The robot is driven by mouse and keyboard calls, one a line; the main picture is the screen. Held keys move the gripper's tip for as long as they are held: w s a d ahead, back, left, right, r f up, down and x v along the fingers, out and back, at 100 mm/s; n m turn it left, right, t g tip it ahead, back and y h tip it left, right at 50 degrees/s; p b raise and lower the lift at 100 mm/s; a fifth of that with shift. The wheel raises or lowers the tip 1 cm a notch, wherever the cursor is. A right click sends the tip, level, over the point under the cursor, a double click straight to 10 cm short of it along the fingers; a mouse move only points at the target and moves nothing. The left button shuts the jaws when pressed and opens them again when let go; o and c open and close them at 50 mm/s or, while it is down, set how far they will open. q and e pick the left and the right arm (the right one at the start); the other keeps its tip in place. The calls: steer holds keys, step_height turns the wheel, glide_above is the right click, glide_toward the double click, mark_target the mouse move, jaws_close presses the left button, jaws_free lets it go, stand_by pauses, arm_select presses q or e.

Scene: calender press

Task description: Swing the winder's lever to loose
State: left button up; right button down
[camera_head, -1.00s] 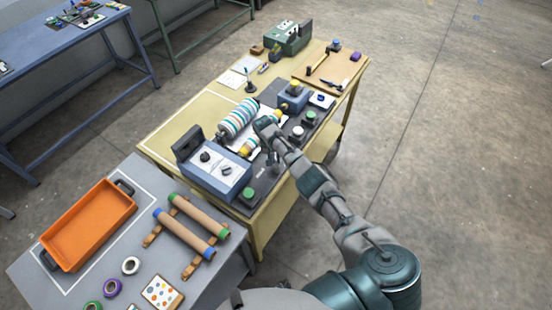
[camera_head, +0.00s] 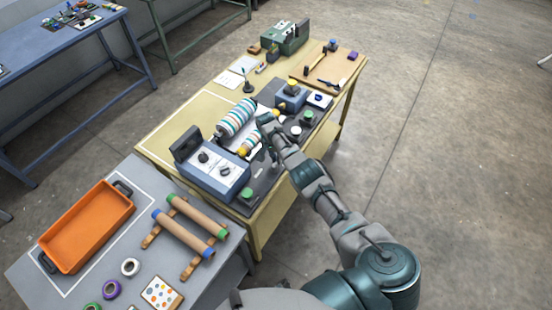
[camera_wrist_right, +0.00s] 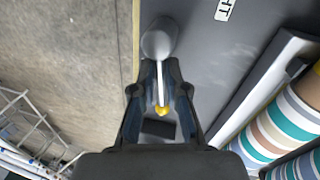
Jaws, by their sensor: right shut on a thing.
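The winder (camera_head: 215,172) is a blue-grey machine with two dark knobs, two striped rolls (camera_head: 237,118) and a dark base, on the yellow table. In the right wrist view its lever (camera_wrist_right: 160,82) is a thin pale rod with a grey round knob (camera_wrist_right: 158,38) at one end and a yellow piece at the other. My right gripper (camera_wrist_right: 161,72) is shut on the lever's rod, just below the knob. In the head view my right gripper (camera_head: 264,156) points down beside the rolls, and the lever cannot be made out. My left gripper is not in view.
A label ending in "HT" (camera_wrist_right: 224,9) lies right of the knob in the wrist view. A green button (camera_head: 247,193) stands at the near corner. A grey table with an orange tray (camera_head: 85,228) and cardboard tubes (camera_head: 185,232) is at front left. Floor at right is clear.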

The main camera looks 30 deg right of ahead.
steer(key=shift+w+d+r, duration=0.1)
steer(key=shift+w+r, duration=0.3)
steer(key=c, duration=1.4)
jaws_free()
steer(key=shift+o, duration=1)
steer(key=shift+f, duration=0.2)
steer(key=shift+s, duration=0.1)
step_height(320, 180, up, 12)
steer(key=w+a, duration=0.1)
steer(key=w, duration=0.1)
steer(key=shift+a+f, duration=0.2)
steer(key=shift+a, duration=0.05)
steer(key=shift+f, duration=0.1)
